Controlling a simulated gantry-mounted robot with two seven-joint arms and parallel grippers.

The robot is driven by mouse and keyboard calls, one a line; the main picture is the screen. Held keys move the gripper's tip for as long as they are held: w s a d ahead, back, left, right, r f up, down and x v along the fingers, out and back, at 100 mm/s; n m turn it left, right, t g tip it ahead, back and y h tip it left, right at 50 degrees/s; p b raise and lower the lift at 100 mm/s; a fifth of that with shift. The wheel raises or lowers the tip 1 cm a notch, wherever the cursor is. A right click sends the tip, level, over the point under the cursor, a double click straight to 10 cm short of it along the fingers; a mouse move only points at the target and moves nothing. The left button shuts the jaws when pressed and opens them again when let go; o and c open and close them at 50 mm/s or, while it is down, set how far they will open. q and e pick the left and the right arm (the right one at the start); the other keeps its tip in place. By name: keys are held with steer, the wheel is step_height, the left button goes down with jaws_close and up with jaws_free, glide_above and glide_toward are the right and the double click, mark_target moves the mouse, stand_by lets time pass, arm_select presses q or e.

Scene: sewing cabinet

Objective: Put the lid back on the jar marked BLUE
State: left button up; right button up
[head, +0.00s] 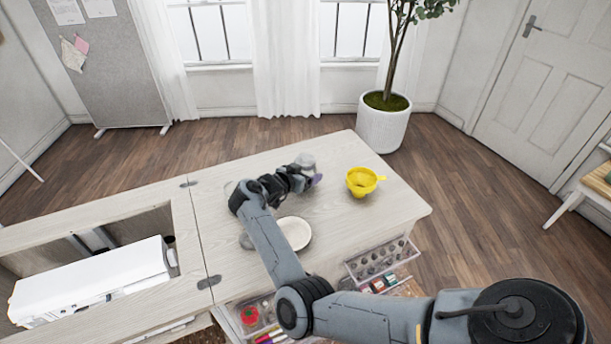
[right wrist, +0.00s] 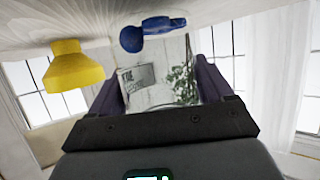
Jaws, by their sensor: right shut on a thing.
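My right gripper (head: 312,176) is over the far part of the table, its purple fingers on either side of a clear glass jar (head: 305,160). In the right wrist view, upside down, the jar (right wrist: 160,85) is between the fingers (right wrist: 160,95). It bears a grey label whose word I cannot read surely. Blue pieces (right wrist: 145,32) show at the jar's table end; I cannot tell whether they are inside or behind it. I cannot make out a lid. A pale disc (head: 231,187) shows partly behind my arm; I cannot tell what it is. My left gripper is not in view.
A yellow funnel (head: 362,181) stands right of the jar, also in the wrist view (right wrist: 73,67). A pale round dish (head: 295,233) and a small grey thing (head: 246,241) lie near my forearm. Open drawers hold sewing items (head: 378,263).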

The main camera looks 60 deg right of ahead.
mark_target(305, 167)
steer(key=r+p, duration=0.1)
steer(key=r, duration=0.1)
steer(key=s+r, duration=0.1)
steer(key=shift+s+d+r+p, duration=0.15)
steer(key=shift+s+r+p, duration=0.05)
steer(key=shift+r+p, duration=0.15)
steer(key=s+d+r+p, duration=0.1)
steer(key=s+r+p, duration=0.2)
steer(key=s, duration=0.7)
step_height(305, 167, up, 3)
steer(key=shift+d+f, duration=0.15)
steer(key=shift+d, duration=0.2)
steer(key=o, duration=0.6)
steer(key=c, duration=0.9)
steer(key=shift+o, duration=0.2)
steer(key=shift+s+f+p, duration=0.1)
steer(key=shift+p, duration=0.2)
